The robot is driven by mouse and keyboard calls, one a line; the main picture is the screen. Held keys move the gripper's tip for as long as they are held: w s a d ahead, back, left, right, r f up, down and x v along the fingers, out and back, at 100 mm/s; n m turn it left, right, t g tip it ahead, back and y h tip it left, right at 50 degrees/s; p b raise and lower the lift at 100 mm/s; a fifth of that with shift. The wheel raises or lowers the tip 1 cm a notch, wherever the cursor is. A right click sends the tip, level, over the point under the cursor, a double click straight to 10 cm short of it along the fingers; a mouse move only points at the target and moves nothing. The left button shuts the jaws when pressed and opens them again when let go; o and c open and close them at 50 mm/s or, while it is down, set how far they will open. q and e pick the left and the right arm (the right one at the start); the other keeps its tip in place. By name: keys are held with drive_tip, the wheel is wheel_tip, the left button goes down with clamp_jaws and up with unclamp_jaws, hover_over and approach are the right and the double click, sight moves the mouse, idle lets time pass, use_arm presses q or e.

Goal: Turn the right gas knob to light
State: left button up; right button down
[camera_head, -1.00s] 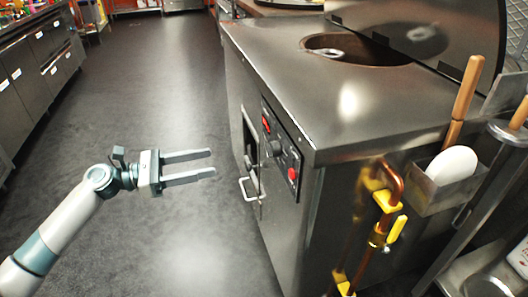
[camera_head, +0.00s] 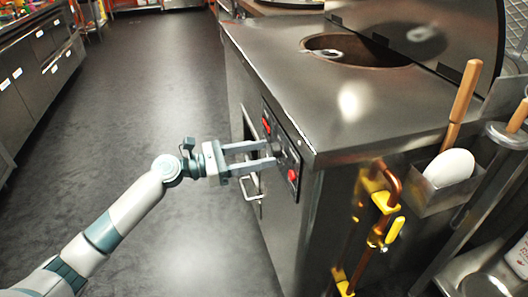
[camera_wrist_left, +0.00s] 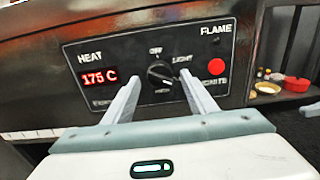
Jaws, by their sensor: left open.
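One black round knob (camera_wrist_left: 160,73) shows on the dark control panel (camera_wrist_left: 122,58) in the left wrist view. My left gripper (camera_head: 273,154) is open in front of the panel. In the left wrist view its fingers (camera_wrist_left: 160,88) stand on either side of the knob; I cannot tell whether they touch it. In the head view the fingers partly cover the panel. My right gripper is not in view.
A red IGNITE button (camera_wrist_left: 217,67) sits right of the knob, and a red 175 C display (camera_wrist_left: 99,76) left of it. A door handle (camera_head: 251,189) is below the gripper. Copper pipe with yellow valves (camera_head: 395,229) stands around the corner. The floor at left is clear.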

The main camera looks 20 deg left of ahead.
use_arm(q)
drive_tip(key=shift+w+d, duration=0.3)
drive_tip(key=shift+d, duration=0.2)
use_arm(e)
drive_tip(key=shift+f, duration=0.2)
use_arm(q)
drive_tip(key=shift+c, duration=0.4)
drive_tip(key=c, duration=1)
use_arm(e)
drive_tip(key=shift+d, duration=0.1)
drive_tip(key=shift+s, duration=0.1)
use_arm(q)
drive_tip(key=shift+r+n+p, duration=0.1)
drive_tip(key=shift+n+p, duration=5.35)
drive_tip(key=shift+n, duration=0.55)
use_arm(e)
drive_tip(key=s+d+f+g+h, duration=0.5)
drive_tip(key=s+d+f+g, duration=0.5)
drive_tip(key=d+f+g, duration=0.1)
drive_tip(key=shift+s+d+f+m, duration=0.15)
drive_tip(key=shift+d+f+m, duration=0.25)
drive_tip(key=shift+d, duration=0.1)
